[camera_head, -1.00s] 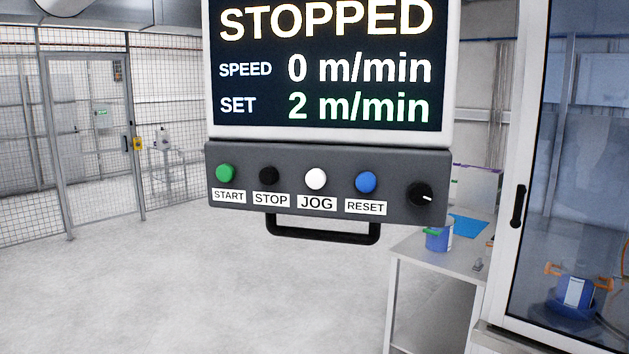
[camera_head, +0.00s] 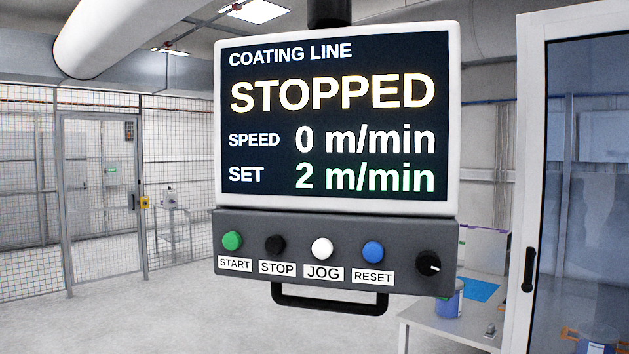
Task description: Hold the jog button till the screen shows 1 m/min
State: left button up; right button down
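The white jog button (camera_head: 321,249) sits above its JOG label in the middle of a grey button panel (camera_head: 230,283). Nothing touches it. The screen (camera_head: 337,120) above reads COATING LINE, STOPPED, SPEED 0 m/min and SET 2 m/min. A green start button (camera_head: 232,240) and a black stop button (camera_head: 275,244) are left of the jog button. A blue reset button (camera_head: 373,252) and a black knob (camera_head: 428,263) are to its right. Neither of my grippers shows in the head view.
A black handle (camera_head: 330,306) hangs under the panel. A table (camera_head: 440,325) with a blue tub (camera_head: 448,300) stands behind at right. A framed glass door (camera_head: 590,200) is at the far right. A mesh fence (camera_head: 110,190) is at the back left. The floor at lower left is clear.

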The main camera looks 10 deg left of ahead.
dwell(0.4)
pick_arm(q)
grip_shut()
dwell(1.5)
